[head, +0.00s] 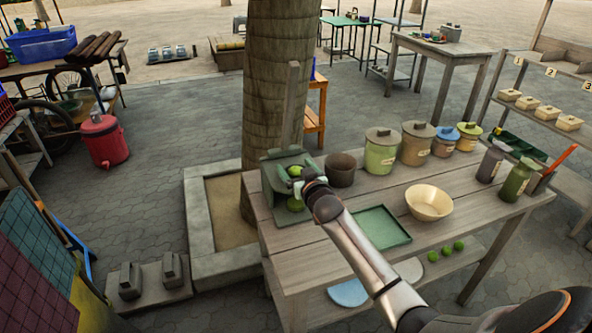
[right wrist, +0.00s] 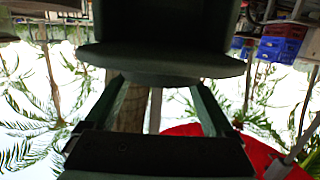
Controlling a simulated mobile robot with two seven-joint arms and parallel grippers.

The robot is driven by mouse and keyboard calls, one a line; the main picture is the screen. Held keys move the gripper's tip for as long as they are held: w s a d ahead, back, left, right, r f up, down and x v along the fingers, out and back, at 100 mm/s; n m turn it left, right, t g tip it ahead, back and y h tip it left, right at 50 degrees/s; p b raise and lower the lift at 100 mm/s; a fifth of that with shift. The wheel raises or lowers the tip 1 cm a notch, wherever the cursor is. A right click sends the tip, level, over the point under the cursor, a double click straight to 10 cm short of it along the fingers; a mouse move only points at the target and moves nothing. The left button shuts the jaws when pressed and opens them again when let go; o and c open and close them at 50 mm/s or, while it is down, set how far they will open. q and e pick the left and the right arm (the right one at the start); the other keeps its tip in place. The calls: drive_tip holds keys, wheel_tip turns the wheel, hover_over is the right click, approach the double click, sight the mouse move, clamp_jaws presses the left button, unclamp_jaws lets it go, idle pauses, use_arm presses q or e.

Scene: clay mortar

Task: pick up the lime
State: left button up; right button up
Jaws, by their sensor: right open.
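Several green limes are in view in the head view. One lime (head: 295,170) sits in the upper part of a dark green box-like holder (head: 272,183) at the left end of the wooden table. In the right wrist view the two fingers (right wrist: 155,100) are apart, with a dark green rounded edge (right wrist: 165,64) filling the space ahead. No lime shows there. My left gripper is out of view.
Several limes (head: 446,251) rest on the lower shelf. The table (head: 335,207) also holds a dark pot (head: 341,170), lidded jars (head: 381,151), a green tray (head: 376,228) and a cream bowl (head: 430,203). A tree trunk (head: 285,80) stands behind the holder.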

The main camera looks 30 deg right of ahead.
drive_tip(key=shift+c, duration=0.3)
drive_tip(key=c, duration=1.3)
clamp_jaws()
drive_tip(key=shift+r, duration=0.1)
